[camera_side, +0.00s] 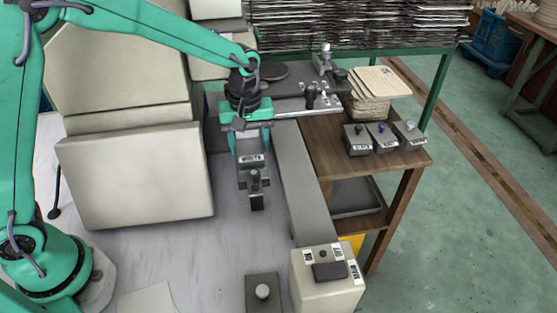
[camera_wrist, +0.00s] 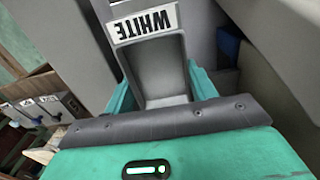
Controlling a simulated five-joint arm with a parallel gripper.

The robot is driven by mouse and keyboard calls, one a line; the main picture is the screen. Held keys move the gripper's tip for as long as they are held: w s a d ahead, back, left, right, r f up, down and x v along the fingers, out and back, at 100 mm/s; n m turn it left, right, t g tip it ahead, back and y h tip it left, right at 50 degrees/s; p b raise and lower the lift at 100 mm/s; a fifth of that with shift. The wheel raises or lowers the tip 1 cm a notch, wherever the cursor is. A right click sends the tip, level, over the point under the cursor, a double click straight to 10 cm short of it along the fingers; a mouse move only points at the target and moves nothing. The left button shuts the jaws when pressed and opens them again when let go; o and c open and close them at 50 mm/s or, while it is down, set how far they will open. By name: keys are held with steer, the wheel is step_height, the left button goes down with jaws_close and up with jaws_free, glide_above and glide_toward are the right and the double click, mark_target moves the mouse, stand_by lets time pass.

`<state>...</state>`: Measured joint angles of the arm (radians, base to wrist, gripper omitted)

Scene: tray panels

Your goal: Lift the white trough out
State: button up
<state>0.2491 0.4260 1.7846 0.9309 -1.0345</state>
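The white trough (camera_wrist: 165,80) is a grey, open-topped, hollow holder with a "WHITE" label, upside down in the wrist view. It looks empty inside. My gripper (camera_side: 251,148) points down in the middle of the side view. In the wrist view my gripper (camera_wrist: 160,82) has one green finger along each side of the trough, and both look pressed to its walls. In the side view the trough's labelled front (camera_side: 251,159) shows between the fingers. Its underside is hidden, so I cannot tell whether it is seated or raised.
A long grey panel (camera_side: 300,180) lies just right of my gripper. A large beige block (camera_side: 135,180) stands to its left. A labelled beige box (camera_side: 327,285) is in front.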

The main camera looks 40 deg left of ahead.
mark_target(250, 152)
steer(key=c, duration=0.4)
steer(key=shift+c, duration=0.2)
steer(key=shift+r, duration=0.1)
steer(key=shift+r, duration=0.45)
step_height(250, 152, up, 3)
steer(key=shift+r, duration=0.15)
steer(key=s+d+r, duration=0.4)
steer(key=s+d, duration=0.1)
steer(key=s+d+r, duration=0.2)
steer(key=s+d, duration=0.1)
steer(key=shift+s+d+r, duration=0.1)
steer(key=shift+s+r, duration=0.05)
steer(key=shift+r, duration=0.2)
